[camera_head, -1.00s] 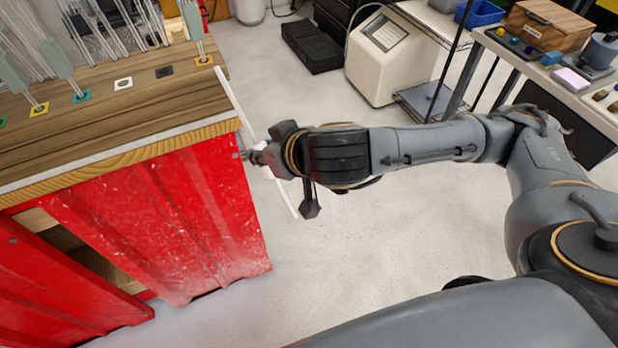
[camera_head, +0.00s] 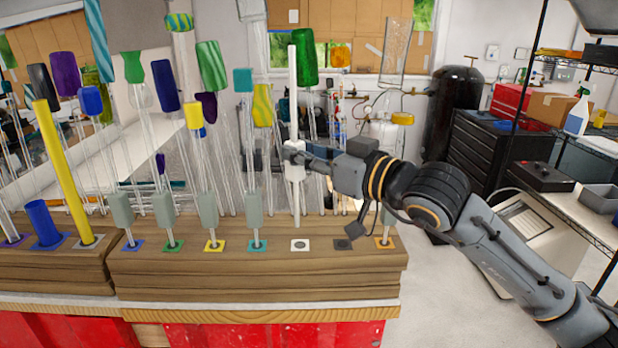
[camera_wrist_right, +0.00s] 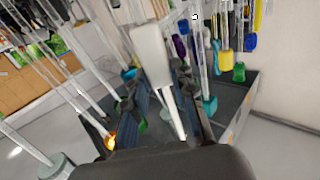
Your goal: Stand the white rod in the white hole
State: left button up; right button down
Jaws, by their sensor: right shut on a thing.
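The white rod (camera_head: 292,95) is upright, with a pale block-like part (camera_head: 295,173) around its middle. My right gripper (camera_head: 297,157) is shut on it near that part. The rod's lower end is just above and slightly left of the white hole plate (camera_head: 300,245), apparently apart from it. The white plate with a dark hole lies on the wooden bench top. In the right wrist view the white rod (camera_wrist_right: 150,48) runs by the dark fingers (camera_wrist_right: 190,95). My left gripper is not in view.
The wooden bench (camera_head: 200,290) holds a row of coloured hole plates. Grey-sleeved rods stand left of the white hole, such as the teal one (camera_head: 256,247). A black plate (camera_head: 342,245) and an orange plate (camera_head: 384,242) are to the right. Several coloured-top glass rods stand behind.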

jog(key=shift+r, duration=0.2)
jog(key=b, duration=0.2)
send_over(298, 198)
jog(key=v, duration=0.3)
jog(key=shift+w+f, duration=0.2)
jog(key=shift+f, duration=1.85)
pick_arm(q)
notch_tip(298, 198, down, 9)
jog(key=b, duration=0.6)
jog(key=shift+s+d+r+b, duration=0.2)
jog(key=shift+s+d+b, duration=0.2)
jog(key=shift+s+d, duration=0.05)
pick_arm(e)
jog(key=shift+f, duration=2.45)
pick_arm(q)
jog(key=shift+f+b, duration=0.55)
pick_arm(e)
jog(key=shift+f, duration=0.35)
jog(key=c, duration=1)
grip_release()
